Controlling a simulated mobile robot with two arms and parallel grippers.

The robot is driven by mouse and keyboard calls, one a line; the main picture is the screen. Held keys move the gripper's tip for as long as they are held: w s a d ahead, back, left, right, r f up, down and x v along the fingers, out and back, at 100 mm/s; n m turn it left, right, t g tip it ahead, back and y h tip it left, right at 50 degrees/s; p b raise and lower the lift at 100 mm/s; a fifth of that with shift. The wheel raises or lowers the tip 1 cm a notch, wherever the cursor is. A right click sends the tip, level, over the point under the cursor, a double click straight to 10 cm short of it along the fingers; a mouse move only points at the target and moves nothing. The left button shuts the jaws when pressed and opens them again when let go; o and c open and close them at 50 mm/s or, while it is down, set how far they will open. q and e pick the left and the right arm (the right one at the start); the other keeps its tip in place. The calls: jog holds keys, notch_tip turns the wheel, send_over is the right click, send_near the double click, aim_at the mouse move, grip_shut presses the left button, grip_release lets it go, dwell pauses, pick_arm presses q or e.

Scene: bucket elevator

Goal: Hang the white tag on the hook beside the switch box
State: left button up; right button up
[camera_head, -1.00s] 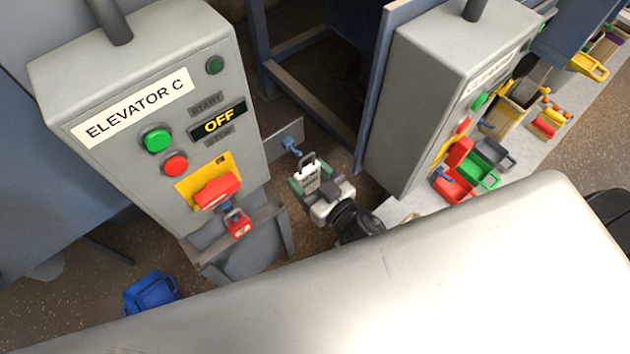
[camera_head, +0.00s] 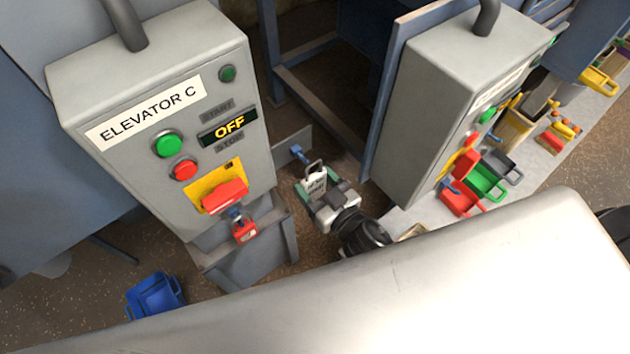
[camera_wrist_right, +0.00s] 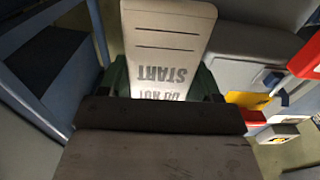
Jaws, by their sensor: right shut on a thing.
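The white tag (camera_head: 316,183) has a wire loop at its top and stands up from my right gripper (camera_head: 325,203), which is shut on it. In the right wrist view the tag (camera_wrist_right: 165,45) shows upside-down lettering, "DO NOT START", above my gripper (camera_wrist_right: 170,100). The blue hook (camera_head: 299,154) sticks out from a grey plate beside the switch box (camera_head: 160,125), labelled ELEVATOR C. The loop is close to the hook in the head view; I cannot tell whether they touch. My left gripper is not in view.
A red switch handle with a red padlock (camera_head: 244,231) is on the box front, below an OFF display. A second grey box (camera_head: 430,110) stands to the right, with coloured bins behind it. A blue bin (camera_head: 155,296) lies on the floor at the lower left.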

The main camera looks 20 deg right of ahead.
jog(key=shift+w+a, duration=0.1)
jog(key=shift+w, duration=0.05)
jog(key=shift+x, duration=1.65)
jog(key=shift+f+b, duration=0.4)
jog(key=shift+f, duration=0.4)
jog(key=o, duration=1)
jog(key=v, duration=1)
jog(key=shift+f+p, duration=0.25)
jog(key=shift+p, duration=0.2)
dwell(0.4)
